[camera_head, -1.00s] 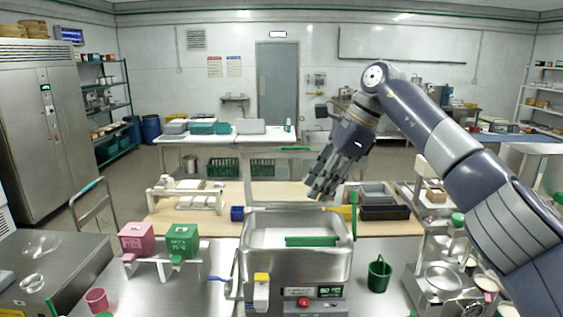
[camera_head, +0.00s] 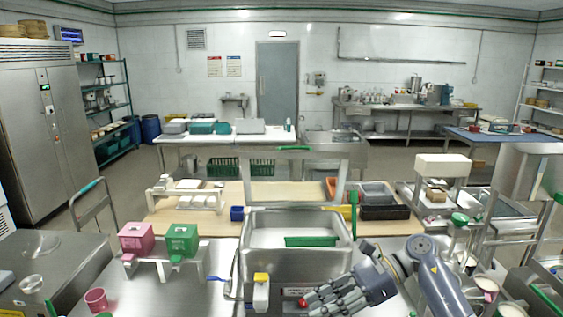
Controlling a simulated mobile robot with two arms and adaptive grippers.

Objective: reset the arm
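My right arm comes in from the lower right. Its dark grey gripper (camera_head: 322,298) is low in front of the colloid mill, pointing left, with its fingers apart and nothing seen between them. The mill has a steel hopper (camera_head: 262,262) with a green bar (camera_head: 311,241) across it. My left gripper is not in view.
Pink (camera_head: 136,239) and green (camera_head: 182,242) box hoppers stand on a white rack left of the mill. A pink cup (camera_head: 96,300) stands at the front left. A white-topped stand (camera_head: 442,166) is at the right. A wooden-topped table (camera_head: 285,190) lies behind.

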